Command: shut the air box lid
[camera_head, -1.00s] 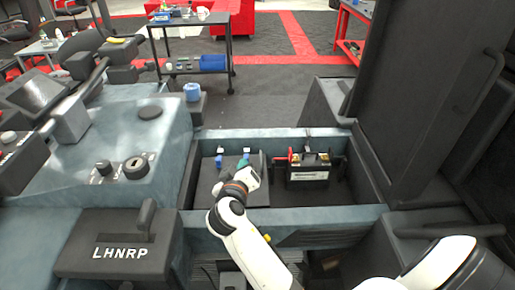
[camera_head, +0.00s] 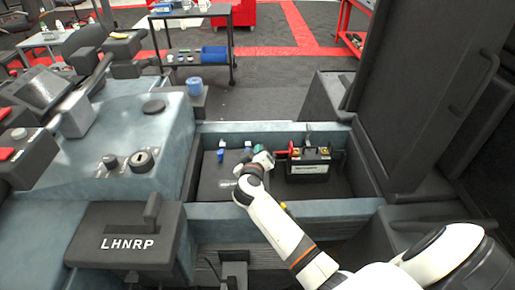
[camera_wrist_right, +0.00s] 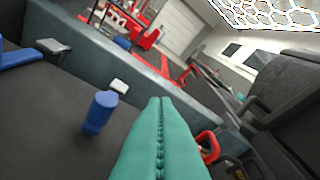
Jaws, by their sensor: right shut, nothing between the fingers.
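The air box appears to be the dark flat-topped box (camera_head: 218,186) in the left half of the open bay; its dark top also fills the left of the right wrist view (camera_wrist_right: 50,120). I cannot tell whether this lid is fully down. Two blue latch-like pieces (camera_head: 220,155) stand at its far side; one blue cylinder (camera_wrist_right: 100,112) shows close in the wrist view. My right gripper (camera_head: 264,158), with green fingers pressed together, is shut and empty near the box's far right corner, beside the battery. Contact with the box is unclear. My left gripper is not in view.
A black battery (camera_head: 308,162) with a red terminal piece (camera_head: 284,153) stands right of the box. The blue-grey bay wall (camera_head: 330,209) surrounds both. A tall dark panel (camera_head: 420,100) rises at the right.

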